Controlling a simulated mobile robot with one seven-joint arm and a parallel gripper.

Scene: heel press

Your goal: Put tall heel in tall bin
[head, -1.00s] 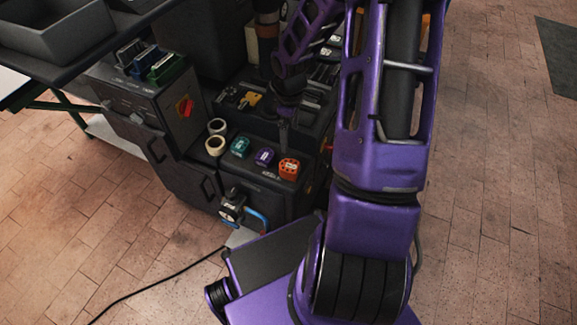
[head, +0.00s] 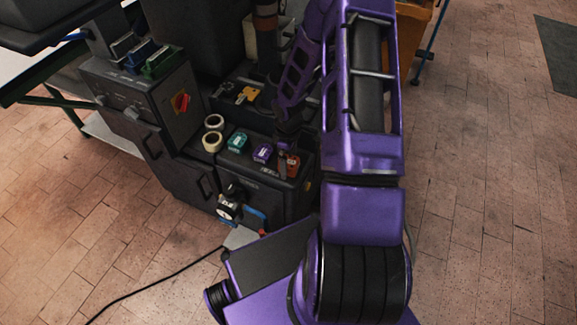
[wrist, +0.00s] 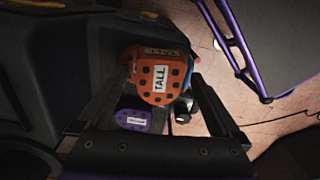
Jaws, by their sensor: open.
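The tall heel is an orange block with black dots and a white TALL label (wrist: 160,82). It sits at the front right of the black machine's top, where the head view shows it partly covered by my gripper (head: 294,166). My gripper (wrist: 160,92) is open, with one finger on each side of the orange heel in the wrist view. I cannot tell whether the fingers touch it. In the head view my gripper (head: 284,158) is just above and beside the heel. No bin with a readable tall label shows.
A purple heel (head: 262,153) stands close to the left of the orange one, and a teal one (head: 237,142) beyond it. Two tape rolls (head: 212,142) lie further left. An orange container (head: 414,35) stands behind my arm. Open floor lies to the right.

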